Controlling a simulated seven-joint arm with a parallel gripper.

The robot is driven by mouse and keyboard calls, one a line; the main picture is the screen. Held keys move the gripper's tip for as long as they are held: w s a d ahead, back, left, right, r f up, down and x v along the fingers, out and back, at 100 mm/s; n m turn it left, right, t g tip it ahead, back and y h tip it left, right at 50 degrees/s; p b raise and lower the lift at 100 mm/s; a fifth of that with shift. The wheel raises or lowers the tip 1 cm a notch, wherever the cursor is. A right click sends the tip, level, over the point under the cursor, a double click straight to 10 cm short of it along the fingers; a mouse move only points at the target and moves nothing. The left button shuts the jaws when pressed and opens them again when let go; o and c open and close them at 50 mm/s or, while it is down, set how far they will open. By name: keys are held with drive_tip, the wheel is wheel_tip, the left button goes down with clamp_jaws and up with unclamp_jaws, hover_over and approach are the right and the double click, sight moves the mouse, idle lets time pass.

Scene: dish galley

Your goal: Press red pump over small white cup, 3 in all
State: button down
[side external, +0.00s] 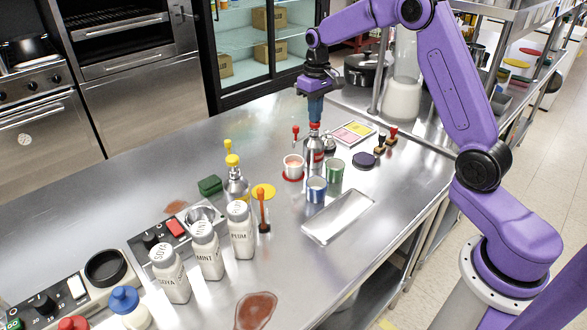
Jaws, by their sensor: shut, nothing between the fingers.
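A metal pump bottle (313,153) stands upright near the middle of the counter. Its red pump head (315,126) is directly below my gripper (315,119). My gripper points straight down with its fingers shut and nothing between them. The fingertips are at the top of the red head; I cannot tell whether they touch it or how far it is pressed. A small white cup (293,168) with reddish contents stands on a red disc (291,177), left of and in front of the bottle.
A green cup (334,173) and blue cup (317,190) stand close by. A yellow-topped bottle (235,186), yellow disc (268,190) and labelled white shakers (207,250) are left. Red-topped stamps (392,137) and a dark pad (364,160) are right. An empty metal tray (338,217) lies in front.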

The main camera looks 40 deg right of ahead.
drive_tip(key=shift+r, duration=1.35)
wheel_tip(320, 180, up, 6)
idle(0.5)
drive_tip(key=shift+a, duration=0.1)
drive_tip(key=s+a+n, duration=0.6)
drive_tip(key=s+a, duration=0.9)
drive_tip(key=s, duration=0.3)
drive_tip(key=s+d+f+n, duration=0.1)
drive_tip(key=s+f+n, duration=0.2)
drive_tip(key=s, duration=0.7)
drive_tip(key=s+d+f+n, duration=0.1)
drive_tip(key=s+f+n, duration=0.2)
drive_tip(key=s, duration=0.8)
drive_tip(key=shift+d+n, duration=0.2)
drive_tip(key=shift+n, duration=0.1)
